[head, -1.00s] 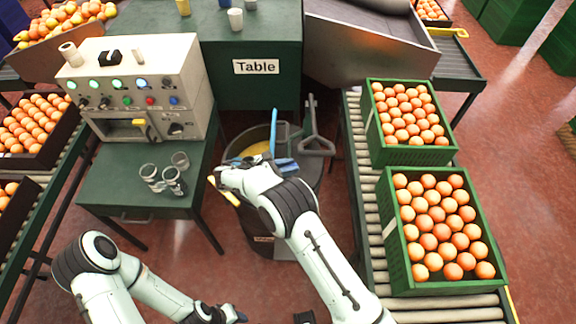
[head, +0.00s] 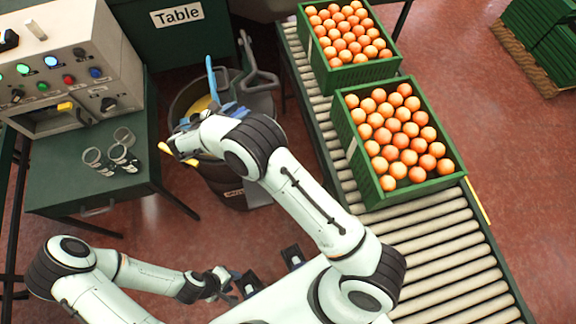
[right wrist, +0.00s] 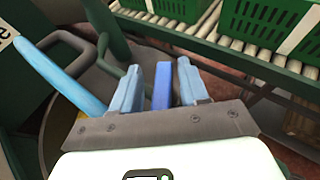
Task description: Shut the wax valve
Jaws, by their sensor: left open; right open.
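I cannot tell for sure which part is the wax valve. A grey control machine (head: 62,62) at the left has lit buttons, a dark knob (head: 108,104) and a yellow handle (head: 66,105) at its opening. My right gripper (right wrist: 158,78) is open, above the dark bin; a blue strip (right wrist: 162,90) shows between its fingers, and I cannot tell whether it touches them. In the head view my right wrist hides part of the bin. My left gripper (head: 226,284) is open and empty at the lower middle, well away from the machine.
The dark bin (head: 232,188) holds blue and grey long-handled tools. Several cups (head: 122,155) stand on the green table (head: 70,190) before the machine. Orange-filled green crates (head: 352,170) sit on the roller conveyor (head: 450,240) at the right.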

